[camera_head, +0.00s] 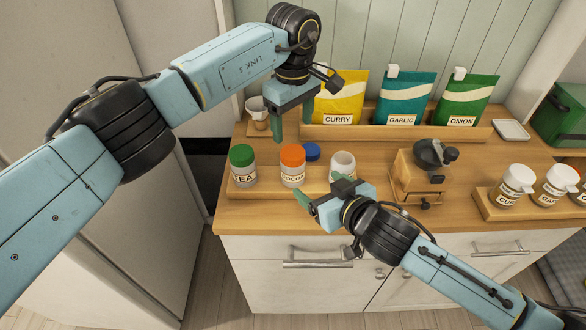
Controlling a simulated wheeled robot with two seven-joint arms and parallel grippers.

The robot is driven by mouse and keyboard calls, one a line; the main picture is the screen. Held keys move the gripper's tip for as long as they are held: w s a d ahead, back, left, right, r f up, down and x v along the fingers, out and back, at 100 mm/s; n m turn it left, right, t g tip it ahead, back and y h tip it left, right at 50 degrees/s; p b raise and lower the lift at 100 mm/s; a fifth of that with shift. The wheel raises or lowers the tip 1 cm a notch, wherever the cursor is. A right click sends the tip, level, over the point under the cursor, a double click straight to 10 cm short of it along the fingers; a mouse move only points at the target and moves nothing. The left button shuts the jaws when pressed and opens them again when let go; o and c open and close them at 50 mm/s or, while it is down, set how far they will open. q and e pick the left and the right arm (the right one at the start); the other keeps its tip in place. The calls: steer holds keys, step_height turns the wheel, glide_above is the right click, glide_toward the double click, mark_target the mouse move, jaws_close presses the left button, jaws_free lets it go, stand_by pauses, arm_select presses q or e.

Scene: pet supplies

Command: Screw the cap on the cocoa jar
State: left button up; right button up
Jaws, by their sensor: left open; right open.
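The cocoa jar (292,179) is clear with brown contents and stands upright on the wooden tray. An orange cap (292,156) sits on its top; I cannot tell how tight it is. My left gripper (293,131) is open, fingers pointing down, just above and behind the orange cap, holding nothing. My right gripper (314,210) is open and empty in front of the tray, low, near the cocoa jar's lower right; I see no contact. A blue cap (312,151) lies behind the cocoa jar. A jar without a cap (343,161) stands to the right, partly hidden by my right gripper.
A tea jar (242,176) with a green cap stands left on the tray (267,184). Curry (338,100), garlic (403,100) and onion (466,101) bags stand behind in a wooden rack. A grinder (418,178) and several white-lidded jars (556,184) are to the right.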

steer(key=x, duration=1.2)
steer(key=shift+w+a+f, duration=0.15)
steer(key=shift+w+f, duration=0.05)
steer(key=shift+w, duration=0.1)
steer(key=shift+c, duration=0.5)
